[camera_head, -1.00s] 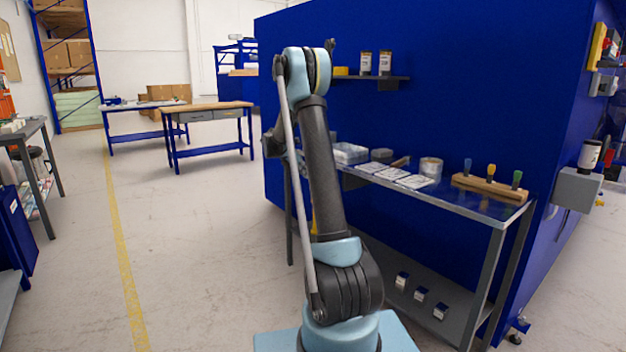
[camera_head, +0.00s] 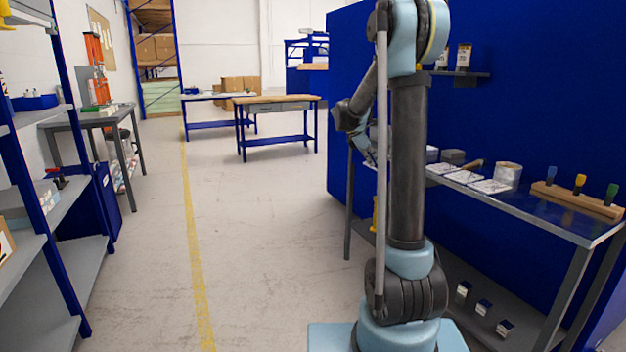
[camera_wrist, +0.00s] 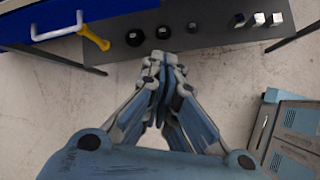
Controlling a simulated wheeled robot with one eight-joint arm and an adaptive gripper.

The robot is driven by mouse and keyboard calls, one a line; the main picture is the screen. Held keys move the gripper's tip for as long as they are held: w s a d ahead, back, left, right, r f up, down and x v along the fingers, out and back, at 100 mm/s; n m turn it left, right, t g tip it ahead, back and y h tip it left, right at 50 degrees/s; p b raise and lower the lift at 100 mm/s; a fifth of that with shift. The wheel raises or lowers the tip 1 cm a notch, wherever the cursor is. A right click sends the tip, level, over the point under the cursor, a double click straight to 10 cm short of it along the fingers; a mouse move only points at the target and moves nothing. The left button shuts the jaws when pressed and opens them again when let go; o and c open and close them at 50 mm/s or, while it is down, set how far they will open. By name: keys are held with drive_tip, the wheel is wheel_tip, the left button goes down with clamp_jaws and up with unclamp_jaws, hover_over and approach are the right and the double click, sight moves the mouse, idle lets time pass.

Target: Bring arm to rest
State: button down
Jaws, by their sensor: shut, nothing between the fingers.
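My arm stands upright in the head view, its light-blue and black links rising from my base in front of the workbench. My gripper (camera_wrist: 158,62) is shut and empty in the wrist view, its fingertips together. It points toward the bench's grey lower shelf (camera_wrist: 215,40), with floor below the fingers. In the head view the gripper is largely hidden behind my arm's link.
A metal workbench (camera_head: 560,222) against a blue wall (camera_head: 350,90) stands close at right. A blue-posted shelf rack (camera_head: 75,205) is at left. A yellow-handled tool (camera_wrist: 93,38) is near the lower shelf. Bare floor (camera_head: 255,240) lies between.

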drive_tip(key=s+a+m+y, duration=0.1)
drive_tip(key=s+m+y, duration=0.2)
drive_tip(key=s+m, duration=1.4)
drive_tip(key=s+a+f+y, duration=0.1)
drive_tip(key=s+f, duration=0.3)
drive_tip(key=s, duration=0.6)
drive_tip(key=s+a+f+y, duration=0.1)
drive_tip(key=s+f, duration=0.3)
drive_tip(key=s, duration=0.6)
drive_tip(key=s+a+f+m+g+y, duration=0.1)
drive_tip(key=s+a+f, duration=0.2)
drive_tip(key=s, duration=0.7)
drive_tip(key=shift+f, duration=0.9)
